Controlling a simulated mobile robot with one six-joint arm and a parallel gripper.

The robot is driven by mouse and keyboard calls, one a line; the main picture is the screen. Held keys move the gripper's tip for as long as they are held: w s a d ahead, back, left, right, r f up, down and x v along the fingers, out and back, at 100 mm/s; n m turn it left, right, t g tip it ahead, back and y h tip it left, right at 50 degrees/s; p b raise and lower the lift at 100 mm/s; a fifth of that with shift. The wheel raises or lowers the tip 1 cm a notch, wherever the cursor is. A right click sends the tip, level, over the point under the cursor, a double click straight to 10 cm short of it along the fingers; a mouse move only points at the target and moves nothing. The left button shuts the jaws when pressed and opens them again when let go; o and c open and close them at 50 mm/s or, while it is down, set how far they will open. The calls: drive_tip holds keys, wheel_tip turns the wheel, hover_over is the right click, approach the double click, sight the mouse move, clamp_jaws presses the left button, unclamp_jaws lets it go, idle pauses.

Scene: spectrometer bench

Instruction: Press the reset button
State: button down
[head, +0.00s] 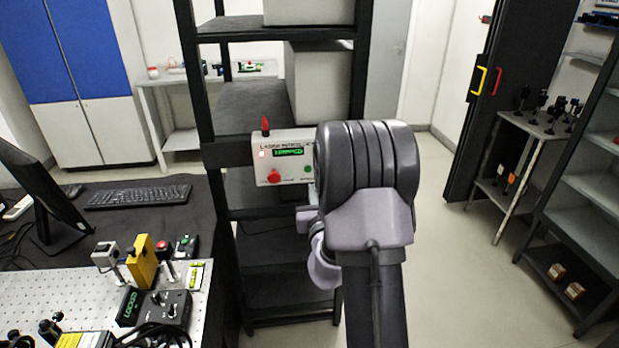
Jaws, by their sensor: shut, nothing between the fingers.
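A white laser interlock box (286,176) is fixed to the black rack in the middle of the head view. It has a small green-lit display (289,152), whose text is too small to read surely. A large red button (274,176) is at its lower left, and a small green button (308,169) is at its right, close to my arm's outline. A small red light glows at its upper left. No reset label is legible. My arm rises from the bottom and covers the box's right edge. My gripper's fingers are hidden behind my arm, so their distance from the buttons does not show.
The black rack (222,95) has uprights and shelves around the box. At left, a perforated optics bench (30,265) carries small devices, including a black unit with a green display (130,306). A keyboard (138,195) lies behind it. The floor at right is clear before the shelves.

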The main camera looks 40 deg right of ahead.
sight(309, 170)
drive_tip(key=b+x, duration=0.1)
drive_tip(key=x, duration=0.7)
drive_tip(key=shift+b, duration=0.35)
